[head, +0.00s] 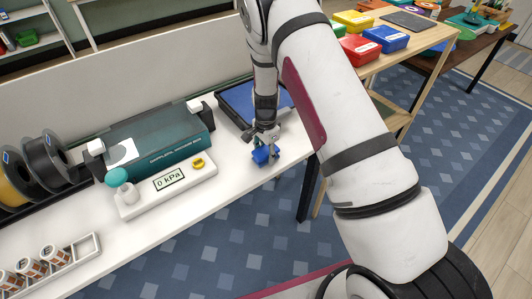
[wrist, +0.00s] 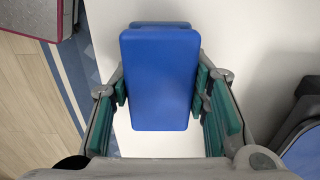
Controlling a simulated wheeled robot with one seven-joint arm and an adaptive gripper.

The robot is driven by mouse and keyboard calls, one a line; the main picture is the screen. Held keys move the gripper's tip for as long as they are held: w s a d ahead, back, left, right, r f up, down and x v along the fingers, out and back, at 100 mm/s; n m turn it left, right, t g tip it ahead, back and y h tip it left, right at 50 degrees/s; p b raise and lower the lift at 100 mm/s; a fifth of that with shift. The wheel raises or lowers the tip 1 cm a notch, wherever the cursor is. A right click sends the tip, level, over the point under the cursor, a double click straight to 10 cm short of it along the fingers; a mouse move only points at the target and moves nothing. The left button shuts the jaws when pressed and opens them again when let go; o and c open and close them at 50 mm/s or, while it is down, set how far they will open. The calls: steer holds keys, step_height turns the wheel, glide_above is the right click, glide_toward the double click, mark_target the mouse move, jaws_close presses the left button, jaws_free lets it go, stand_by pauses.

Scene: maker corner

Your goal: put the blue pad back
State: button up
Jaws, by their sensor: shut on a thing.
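The blue pad (wrist: 158,85) is a flat blue block with rounded corners. In the wrist view it stands between the two green-padded fingers of my gripper (wrist: 160,88), which are shut on its sides. A second blue edge shows just behind its top end; I cannot tell if it is part of the same piece. In the head view the blue pad (head: 262,155) is small, under my gripper (head: 266,140), over the white bench near its front right edge. I cannot tell whether it touches the bench.
A dark tray with a blue surface (head: 236,104) lies behind my gripper. Left stand a teal box (head: 160,140) and a white gauge unit reading 0 kPa (head: 165,187). Spools (head: 45,160) and small jars (head: 30,266) are further left. Coloured boxes (head: 386,38) sit on a wooden table.

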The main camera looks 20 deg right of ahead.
steer(key=shift+f, duration=0.1)
steer(key=o, duration=1.2)
steer(key=shift+o, duration=0.2)
step_height(320, 180, up, 12)
step_height(320, 180, up, 13)
steer(key=n+t, duration=0.1)
steer(key=n, duration=0.2)
glide_above(266, 150)
steer(key=s, duration=0.5)
steer(key=s+r+n+t, duration=0.2)
steer(key=s+r+n, duration=0.3)
steer(key=s, duration=0.8)
steer(key=s+r+n+t, duration=0.1)
steer(key=s+r+n, duration=0.5)
steer(key=s, duration=0.8)
step_height(266, 150, up, 4)
steer(key=shift+d+f+t, duration=0.15)
steer(key=shift+f+t, duration=0.05)
steer(key=shift+t, duration=0.2)
